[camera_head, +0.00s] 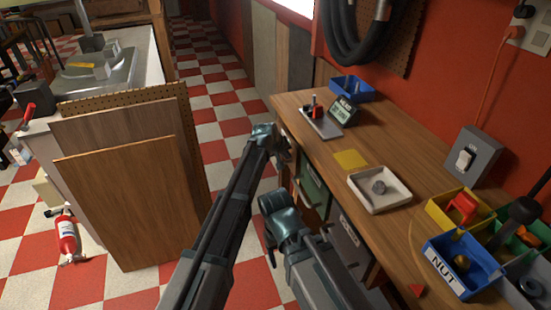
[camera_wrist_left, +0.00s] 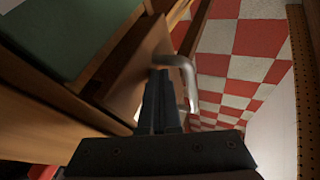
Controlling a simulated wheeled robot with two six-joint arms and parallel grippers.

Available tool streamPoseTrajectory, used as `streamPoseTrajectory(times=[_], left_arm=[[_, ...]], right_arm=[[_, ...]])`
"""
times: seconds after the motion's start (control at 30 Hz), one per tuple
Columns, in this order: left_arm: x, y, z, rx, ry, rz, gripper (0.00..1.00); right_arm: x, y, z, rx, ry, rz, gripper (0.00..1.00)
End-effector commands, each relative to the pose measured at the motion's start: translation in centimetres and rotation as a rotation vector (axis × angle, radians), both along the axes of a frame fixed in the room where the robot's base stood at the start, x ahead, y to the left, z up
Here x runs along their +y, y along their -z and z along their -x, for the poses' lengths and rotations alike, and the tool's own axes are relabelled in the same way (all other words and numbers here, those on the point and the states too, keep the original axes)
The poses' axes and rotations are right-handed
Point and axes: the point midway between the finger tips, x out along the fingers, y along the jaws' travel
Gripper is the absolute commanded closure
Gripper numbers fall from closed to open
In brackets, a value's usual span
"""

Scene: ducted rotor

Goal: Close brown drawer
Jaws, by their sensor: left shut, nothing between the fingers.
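The brown drawer (camera_wrist_left: 133,68) shows in the left wrist view as a brown front standing out from the bench, with a curved metal handle (camera_wrist_left: 180,78). My left gripper (camera_wrist_left: 160,95) is shut and empty, its fingers close beside the handle and in front of the drawer front. I cannot tell whether they touch. In the head view my left gripper (camera_head: 284,152) is at the bench's left front side, and my arm largely hides the brown drawer. My right arm is bent low in front of the bench; its gripper cannot be made out.
A green drawer (camera_head: 313,184) and a grey drawer (camera_head: 347,240) are in the bench front; the green one (camera_wrist_left: 75,38) is also in the wrist view. The wooden workbench (camera_head: 318,157) holds a white tray (camera_head: 362,200) and bins. Leaning boards (camera_head: 125,195) stand left; checkered floor lies between.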

Motion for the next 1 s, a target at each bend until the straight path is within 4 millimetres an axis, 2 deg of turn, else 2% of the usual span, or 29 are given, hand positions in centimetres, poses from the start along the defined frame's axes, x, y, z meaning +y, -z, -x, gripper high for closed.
streamPoseTrajectory(times=[0.2,0.73,1.0], left_arm=[[-0.9,0.0,-0.2,0.0,0.0,0.001,1.0],[-1.3,-0.3,-0.3,-0.003,0.002,0.007,1.0],[-0.5,-2.2,0.8,-0.003,0.001,0.007,1.0]], right_arm=[[0.0,0.0,0.0,0.0,0.0,0.0,0.33],[0.0,-0.2,0.0,0.0,0.0,0.0,0.33],[0.0,-2.1,0.0,0.0,0.0,0.0,0.33]])
